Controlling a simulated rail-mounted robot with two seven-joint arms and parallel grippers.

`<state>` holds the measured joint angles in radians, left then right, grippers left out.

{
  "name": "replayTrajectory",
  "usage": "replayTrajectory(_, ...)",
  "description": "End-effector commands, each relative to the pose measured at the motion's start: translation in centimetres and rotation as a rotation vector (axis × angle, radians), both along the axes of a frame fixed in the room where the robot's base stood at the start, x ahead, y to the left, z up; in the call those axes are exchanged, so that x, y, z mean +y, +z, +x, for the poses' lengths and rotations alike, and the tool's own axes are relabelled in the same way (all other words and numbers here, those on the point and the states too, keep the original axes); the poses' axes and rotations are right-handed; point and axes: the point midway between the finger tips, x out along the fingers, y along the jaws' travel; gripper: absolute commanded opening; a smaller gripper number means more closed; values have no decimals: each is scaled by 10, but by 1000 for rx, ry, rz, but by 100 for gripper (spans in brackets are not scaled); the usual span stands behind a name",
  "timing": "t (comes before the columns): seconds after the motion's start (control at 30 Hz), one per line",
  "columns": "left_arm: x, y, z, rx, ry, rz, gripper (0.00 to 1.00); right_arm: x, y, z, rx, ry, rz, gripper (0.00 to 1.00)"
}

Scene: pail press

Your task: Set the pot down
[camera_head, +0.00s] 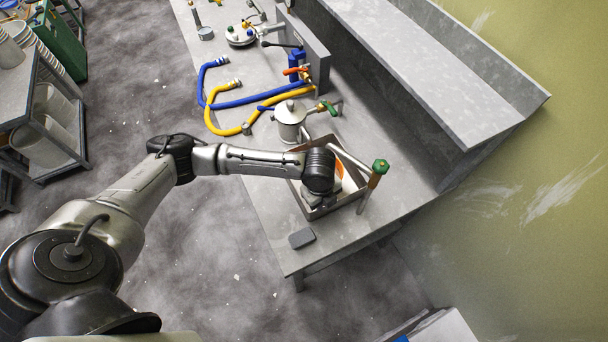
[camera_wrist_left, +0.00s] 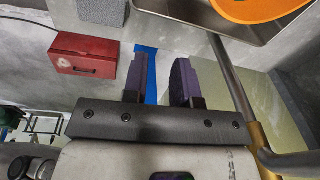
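A silver metal pot (camera_head: 289,122) with a knobbed lid stands upright in the head view, on the bench (camera_head: 285,258) just beyond a metal tray (camera_head: 352,208). A blue handle shows at its left. My left arm reaches over the tray, and its wrist hides the gripper's fingers in the head view. In the left wrist view my left gripper (camera_wrist_left: 161,76) has its two dark-padded fingers apart, with nothing between them. The pot is apart from this gripper and I cannot make it out in the left wrist view. My right gripper is not in view.
A pipe with a green knob (camera_head: 380,166) rises beside the tray. An orange item (camera_wrist_left: 245,8) lies in the tray. Yellow (camera_head: 226,131) and blue (camera_head: 240,101) hoses lie beyond the pot. A grey pad (camera_head: 302,239) lies near the bench's front corner.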

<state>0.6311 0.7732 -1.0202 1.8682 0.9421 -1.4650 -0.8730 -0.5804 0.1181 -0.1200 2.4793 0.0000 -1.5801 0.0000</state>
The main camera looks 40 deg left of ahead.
Motion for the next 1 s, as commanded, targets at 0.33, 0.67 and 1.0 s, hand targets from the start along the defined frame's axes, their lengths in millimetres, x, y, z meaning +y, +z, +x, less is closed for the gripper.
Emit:
replayTrajectory(0.33, 83, 2, 40, 44, -58, 95, 26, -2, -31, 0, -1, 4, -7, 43)
replayTrajectory(0.67, 93, -2, 43, 51, -61, 100, 26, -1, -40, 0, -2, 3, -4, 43)
replayTrajectory(1.0, 92, -30, 43, 51, -61, 101, 26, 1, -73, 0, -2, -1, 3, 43)
